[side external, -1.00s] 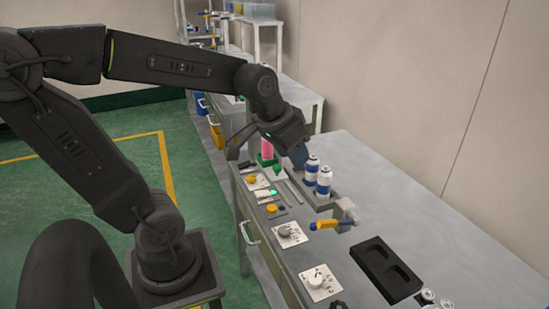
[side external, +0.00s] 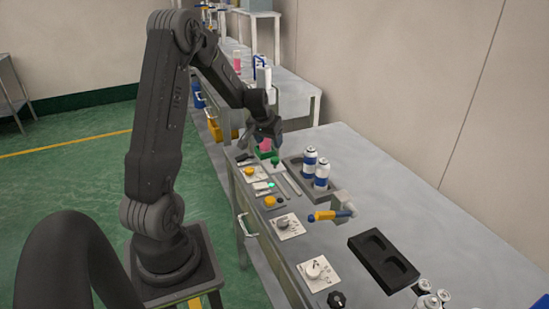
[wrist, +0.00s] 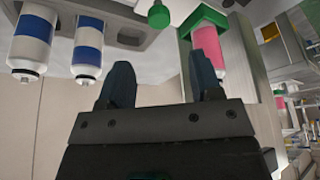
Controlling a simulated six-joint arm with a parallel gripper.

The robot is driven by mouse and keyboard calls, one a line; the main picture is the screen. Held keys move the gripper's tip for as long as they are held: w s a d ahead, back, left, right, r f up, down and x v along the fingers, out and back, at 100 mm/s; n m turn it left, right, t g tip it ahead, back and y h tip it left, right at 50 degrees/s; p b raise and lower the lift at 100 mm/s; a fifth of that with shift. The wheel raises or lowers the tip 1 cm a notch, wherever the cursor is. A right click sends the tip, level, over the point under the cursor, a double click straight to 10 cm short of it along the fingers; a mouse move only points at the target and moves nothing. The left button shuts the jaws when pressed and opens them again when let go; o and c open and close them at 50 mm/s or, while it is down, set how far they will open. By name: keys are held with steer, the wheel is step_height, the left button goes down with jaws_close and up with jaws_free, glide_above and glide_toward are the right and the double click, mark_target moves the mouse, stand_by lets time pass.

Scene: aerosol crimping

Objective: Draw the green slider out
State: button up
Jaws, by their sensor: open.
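A green knob (side external: 275,161) stands on the bench beside a grooved track (side external: 291,183); it also shows at the top of the wrist view (wrist: 158,14). Next to it, a green holder (side external: 262,154) surrounds a pink can (side external: 265,144); the green part (wrist: 203,20) and pink can (wrist: 208,45) are right of the knob in the wrist view. I cannot tell which green piece is the slider. My gripper (wrist: 162,75) is open and empty, its fingers apart from the knob in the wrist view. In the side view the wrist partly hides the pink can.
A grey tray holds two blue-and-white cans (side external: 321,171) right of the knob. Yellow buttons (side external: 270,201) and dial plates (side external: 286,227) line the front edge. A yellow-and-blue handled fixture (side external: 333,215) and a black tray (side external: 384,260) sit nearer the camera.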

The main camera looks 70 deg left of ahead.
mark_target(275, 159)
steer(key=x, duration=0.9)
steer(key=shift+a+f, duration=0.1)
steer(key=shift+f, duration=0.3)
jaws_close()
